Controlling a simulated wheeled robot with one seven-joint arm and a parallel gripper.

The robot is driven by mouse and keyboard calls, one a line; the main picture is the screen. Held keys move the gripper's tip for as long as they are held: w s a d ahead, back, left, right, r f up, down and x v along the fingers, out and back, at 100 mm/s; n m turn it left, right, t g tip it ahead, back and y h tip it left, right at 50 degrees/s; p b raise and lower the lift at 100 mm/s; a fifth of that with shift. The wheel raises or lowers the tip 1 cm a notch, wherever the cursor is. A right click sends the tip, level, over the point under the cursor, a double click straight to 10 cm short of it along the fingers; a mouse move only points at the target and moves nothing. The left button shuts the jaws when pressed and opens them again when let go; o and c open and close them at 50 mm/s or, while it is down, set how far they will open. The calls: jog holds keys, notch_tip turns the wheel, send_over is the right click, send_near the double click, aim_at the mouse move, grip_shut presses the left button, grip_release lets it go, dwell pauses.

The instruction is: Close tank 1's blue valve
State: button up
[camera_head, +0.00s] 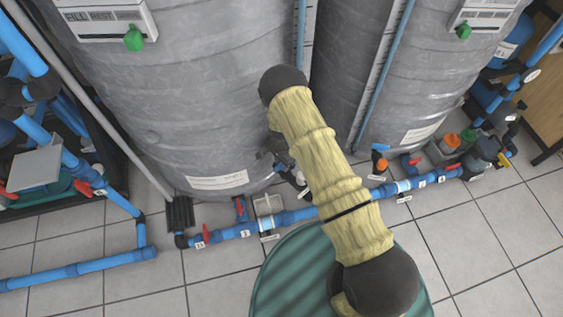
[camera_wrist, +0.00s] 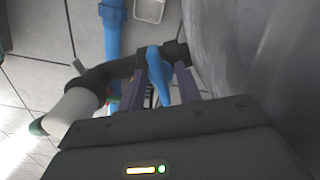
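The blue valve handle (camera_wrist: 156,66) sits on a black pipe fitting (camera_wrist: 108,72) in the wrist view, beside a grey tank wall (camera_wrist: 245,50). My gripper (camera_wrist: 161,88) is open, with one purple finger on each side of the handle and visible gaps between. I cannot tell whether either finger touches it. In the head view, a large grey tank (camera_head: 190,95) with an unreadable label near its base stands left of my arm. My arm reaches down beside it and hides most of my gripper and the blue handle there.
A second grey tank (camera_head: 425,75) stands to the right. Blue piping (camera_head: 285,218) with several red-handled valves runs along the floor before the tanks. A green ribbed container (camera_head: 285,275) lies in front. Tiled floor is open at the lower left and right.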

notch_tip(320, 180, up, 17)
jog(key=p, duration=0.5)
jog(key=shift+r, duration=0.2)
dwell(0.3)
jog(key=s+d+r+n+t, duration=0.1)
jog(key=s+d+r+n, duration=0.2)
jog(key=r, duration=0.6)
jog(key=s+d+r+n, duration=0.1)
jog(key=s+d+r, duration=0.2)
jog(key=d+r, duration=0.45)
jog(key=s+d+r+n+t, duration=0.1)
jog(key=s+d+r+n, duration=0.2)
jog(key=s+r, duration=0.3)
jog(key=s+d+r+n+t, duration=0.1)
jog(key=s+d+r+n, duration=0.15)
jog(key=s+r, duration=0.4)
notch_tip(320, 180, up, 29)
jog(key=p, duration=3)
jog(key=shift+w+a+f, duration=0.1)
